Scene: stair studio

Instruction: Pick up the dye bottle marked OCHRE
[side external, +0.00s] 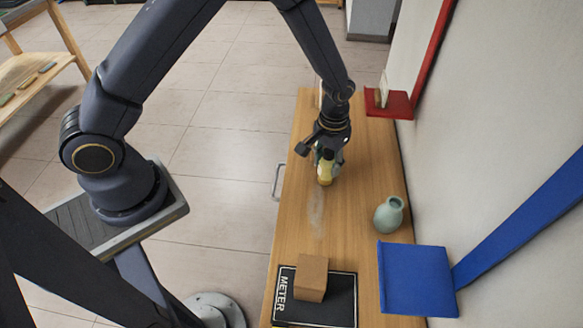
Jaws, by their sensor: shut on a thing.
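My gripper (328,154) points down over the wooden table (293,225). It is shut on a small yellow bottle (325,174), which sits between the fingers with its lower part showing. No label can be read on it from here, so I cannot tell whether it is marked OCHRE. The upper part of the bottle is hidden by the gripper. I cannot tell whether its base touches the table.
A pale green vase (389,214) stands right of the gripper. A brown block (311,278) rests on a black mat marked METER (342,311). A blue shelf (418,280) and a red shelf (388,104) jut out along the wall side.

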